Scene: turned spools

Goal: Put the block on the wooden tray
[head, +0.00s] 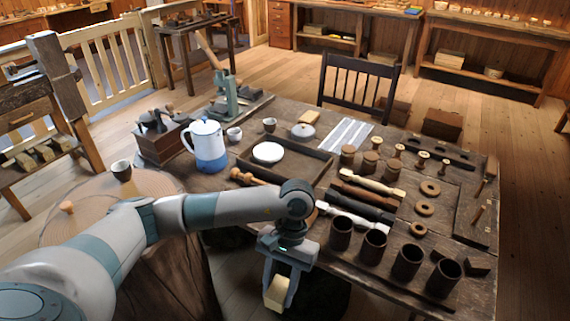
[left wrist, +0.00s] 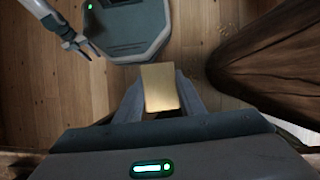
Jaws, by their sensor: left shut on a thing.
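A pale wooden block (head: 277,294) is held between the fingers of my left gripper (head: 279,287), which points down in front of the table's near edge. The left wrist view shows the block (left wrist: 159,87) between both fingers, with floor beneath it. A dark wooden tray (head: 302,168) with a low rim lies on the table, up from and beyond the gripper. A white dish (head: 268,152) sits in it, and my left forearm passes in front of its near side. My right gripper (left wrist: 86,48) shows small at the upper left of the left wrist view; its opening is unclear.
Several dark cups (head: 374,246) line the table's near right. Turned spindles (head: 362,197) lie right of the tray. A round stump (head: 85,202) stands at left.

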